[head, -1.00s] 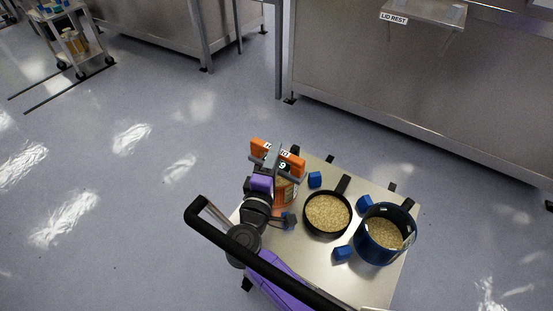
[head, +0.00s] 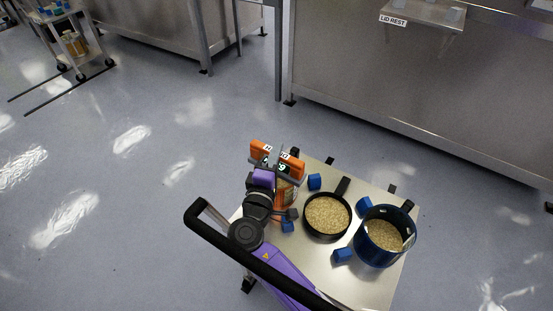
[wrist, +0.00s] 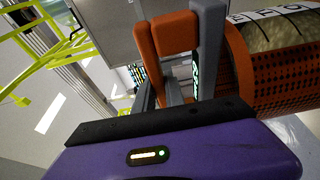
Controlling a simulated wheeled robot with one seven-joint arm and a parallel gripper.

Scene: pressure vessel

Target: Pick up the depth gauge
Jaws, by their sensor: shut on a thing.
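In the wrist view, orange and grey parts of the gauge (wrist: 172,34) stand at my gripper (wrist: 172,80); the exact contact is partly hidden. An orange mesh-wrapped jar (head: 285,192) stands right beside and below the gauge, and it fills the right of the wrist view (wrist: 275,75). I cannot tell whether gauge and jar touch.
The steel cart top (head: 330,270) also holds a black pan of grain (head: 328,215), a blue pot of grain (head: 384,236) and several blue blocks (head: 314,181). A black handrail (head: 265,257) crosses in front.

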